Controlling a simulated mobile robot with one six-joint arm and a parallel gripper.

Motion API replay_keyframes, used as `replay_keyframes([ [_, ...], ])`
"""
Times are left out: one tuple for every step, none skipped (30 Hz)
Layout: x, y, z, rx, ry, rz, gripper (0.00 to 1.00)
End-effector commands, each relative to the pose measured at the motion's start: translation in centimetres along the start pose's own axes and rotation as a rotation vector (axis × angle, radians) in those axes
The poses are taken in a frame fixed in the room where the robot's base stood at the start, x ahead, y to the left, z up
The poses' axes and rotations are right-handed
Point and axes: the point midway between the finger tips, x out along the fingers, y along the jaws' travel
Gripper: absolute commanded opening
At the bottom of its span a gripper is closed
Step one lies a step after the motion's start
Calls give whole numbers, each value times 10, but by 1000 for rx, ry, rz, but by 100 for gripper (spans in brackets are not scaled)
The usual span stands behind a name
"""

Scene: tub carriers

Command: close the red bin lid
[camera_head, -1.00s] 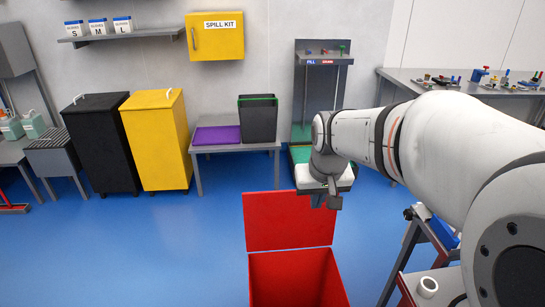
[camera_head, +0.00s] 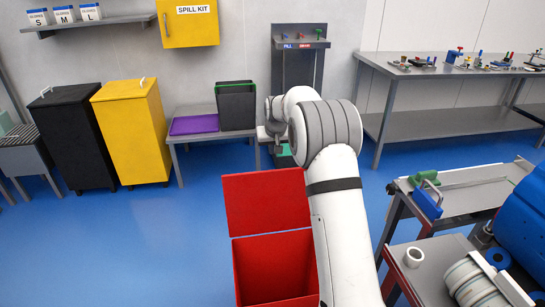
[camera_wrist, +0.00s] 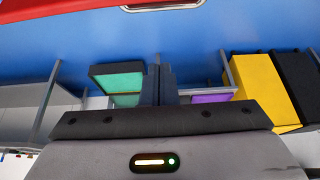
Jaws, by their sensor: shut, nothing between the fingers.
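The red bin (camera_head: 275,268) stands on the floor in front of me with its mouth open. Its red lid (camera_head: 266,203) is raised at the far side, its inner face towards me. My gripper (camera_head: 281,150) is beyond the lid's top edge in the head view, small and partly hidden by my arm. In the wrist view my gripper (camera_wrist: 160,85) is shut, with nothing between its dark fingers. A red surface (camera_wrist: 50,9) with a grey handle (camera_wrist: 165,5) crosses the top of that view, apart from the fingers; it appears to be the lid's back.
A yellow bin (camera_head: 132,130) and black bin (camera_head: 74,140) stand at the left wall. A low table with a purple tray (camera_head: 195,124) and grey tub (camera_head: 236,106) stands behind the lid. Worktables (camera_head: 465,205) are at right. Blue floor left of the red bin is clear.

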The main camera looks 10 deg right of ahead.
Motion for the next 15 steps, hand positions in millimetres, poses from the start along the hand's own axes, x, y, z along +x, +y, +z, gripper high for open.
replay_keyframes([
  [10, 0, 1, 0, -4, 0, 0],
  [16, 0, 1, 0, -4, 0, 0],
  [24, 0, 2, -1, -5, 0, 0],
  [31, 0, 2, -1, -5, 0, 0],
  [37, 0, 2, -1, -5, 0, 0],
  [45, -1, 2, -1, -5, 0, 0],
  [51, -1, 2, -1, -5, 0, 0],
  [58, -1, 2, -1, -5, 0, 0],
  [65, -1, 2, -1, -3, 0, 0],
  [71, -1, 2, -1, -4, 0, 0],
  [77, -1, 2, -1, -4, 0, 0],
  [85, -1, 2, -1, -4, 0, 0],
  [89, -1, 2, -1, -4, 0, 0],
  [82, -1, 5, -1, -1, 0, 0],
  [80, -1, 10, -1, -1, -1, 0],
])
